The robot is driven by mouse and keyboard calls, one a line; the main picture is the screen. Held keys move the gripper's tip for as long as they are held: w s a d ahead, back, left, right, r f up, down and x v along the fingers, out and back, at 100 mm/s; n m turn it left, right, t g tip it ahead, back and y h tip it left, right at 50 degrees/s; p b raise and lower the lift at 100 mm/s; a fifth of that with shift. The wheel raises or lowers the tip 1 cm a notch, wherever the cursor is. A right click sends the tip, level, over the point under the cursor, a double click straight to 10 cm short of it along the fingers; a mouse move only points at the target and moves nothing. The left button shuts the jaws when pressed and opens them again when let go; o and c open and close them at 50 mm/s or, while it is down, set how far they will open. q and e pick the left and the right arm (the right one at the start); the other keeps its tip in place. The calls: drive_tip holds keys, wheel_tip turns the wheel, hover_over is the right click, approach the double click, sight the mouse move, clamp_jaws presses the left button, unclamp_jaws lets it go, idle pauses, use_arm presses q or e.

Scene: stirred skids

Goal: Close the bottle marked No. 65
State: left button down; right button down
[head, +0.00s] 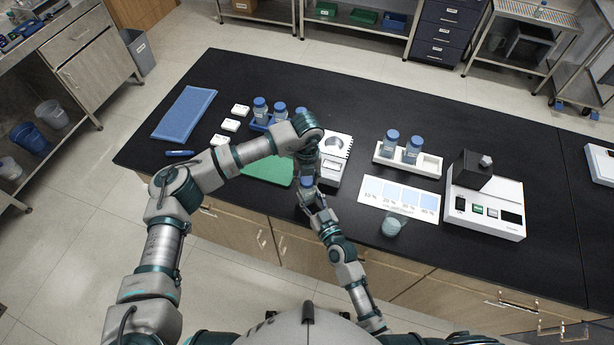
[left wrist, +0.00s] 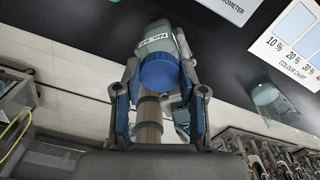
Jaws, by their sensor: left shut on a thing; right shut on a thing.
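The bottle marked No. 65 (left wrist: 153,38) shows in the left wrist view, its label upside down. Its blue cap (left wrist: 160,72) is at the mouth end and faces the camera; I cannot tell how tightly it sits. My left gripper (left wrist: 159,82) is shut on the cap, a finger on either side. In the head view the cap is a small blue patch (head: 307,182) between my two hands, above the bench's front edge. My left gripper (head: 306,172) comes from above. My right gripper (head: 312,197) is shut on the bottle from below, mostly hiding it.
A blue rack (head: 262,126) with several capped bottles stands behind my left arm. A white rack (head: 430,163) holds two more. A green mat (head: 268,172), a colour chart (head: 398,197), a beaker (head: 393,225) and a white instrument (head: 485,212) lie around. The back of the bench is clear.

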use_arm(q)
drive_tip(key=m, duration=1.4)
drive_tip(key=shift+w+m, duration=0.1)
drive_tip(key=shift+m, duration=0.3)
drive_tip(key=m, duration=0.6)
drive_tip(key=shift+a, duration=0.1)
use_arm(e)
drive_tip(key=shift+d, duration=0.1)
use_arm(q)
drive_tip(key=c, duration=0.7)
unclamp_jaws()
drive_tip(key=shift+o, duration=0.2)
